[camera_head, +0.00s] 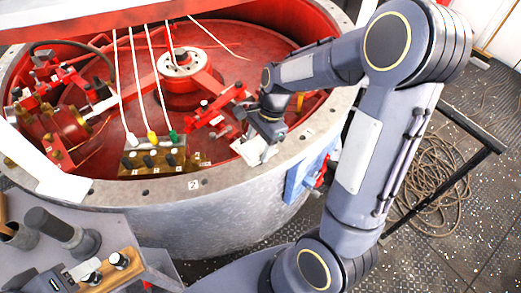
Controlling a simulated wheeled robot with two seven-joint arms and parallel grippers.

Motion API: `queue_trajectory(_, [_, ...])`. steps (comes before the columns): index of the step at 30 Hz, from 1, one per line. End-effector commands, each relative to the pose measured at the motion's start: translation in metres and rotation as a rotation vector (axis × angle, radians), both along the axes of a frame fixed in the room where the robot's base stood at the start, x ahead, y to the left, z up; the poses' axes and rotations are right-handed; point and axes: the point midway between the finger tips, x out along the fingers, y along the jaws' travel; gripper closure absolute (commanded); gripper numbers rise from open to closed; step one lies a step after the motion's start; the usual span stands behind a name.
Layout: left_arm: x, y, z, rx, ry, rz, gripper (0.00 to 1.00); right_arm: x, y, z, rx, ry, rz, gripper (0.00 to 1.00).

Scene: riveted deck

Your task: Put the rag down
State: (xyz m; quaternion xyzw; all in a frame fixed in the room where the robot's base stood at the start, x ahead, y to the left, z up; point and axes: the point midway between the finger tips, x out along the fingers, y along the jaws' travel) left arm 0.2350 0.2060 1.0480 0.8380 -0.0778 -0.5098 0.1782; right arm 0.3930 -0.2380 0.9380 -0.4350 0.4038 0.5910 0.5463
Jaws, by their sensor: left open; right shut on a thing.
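My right arm comes in from the lower right and bends over the round grey housing (205,190). Its gripper (266,132) points down at the near right part of the housing's rim. It is shut on a small white thing, which looks like the rag (250,152). The rag hangs below the fingers, over or against the rim; I cannot tell whether it rests there. The gripper hides part of it. I see no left gripper.
Inside the red housing are a hub (181,64), a terminal block (152,160) with several cables, and red linkages (215,108). A blue bracket (305,180) is on the outer wall. A tool tray (115,225) stands lower left. Coiled rope (435,185) lies on the deck.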

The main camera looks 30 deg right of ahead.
Motion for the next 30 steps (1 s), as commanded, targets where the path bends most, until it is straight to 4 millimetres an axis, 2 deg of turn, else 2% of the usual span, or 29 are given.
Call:
queue_trajectory(8, [0.0,0.0,0.0,0.0,0.0,0.0,0.53,0.009,-0.011,-0.017,0.0,0.0,-0.001,0.66])
queue_trajectory(15, [0.0,0.0,-0.001,0.0,0.0,0.0,0.53,0.011,-0.013,-0.05,0.001,0.003,0.002,0.66])
queue_trajectory(26, [0.0,0.0,-0.004,0.0,0.0,0.0,0.53,0.011,-0.013,-0.054,0.0,-0.001,0.002,0.66])
queue_trajectory(27, [0.0,0.0,-0.004,0.0,0.0,0.0,0.53,0.011,-0.013,-0.055,0.0,-0.001,0.002,0.43])
queue_trajectory(30, [0.0,0.0,-0.003,0.0,0.0,0.0,0.53,0.011,-0.013,-0.054,0.0,-0.002,0.002,0.3])
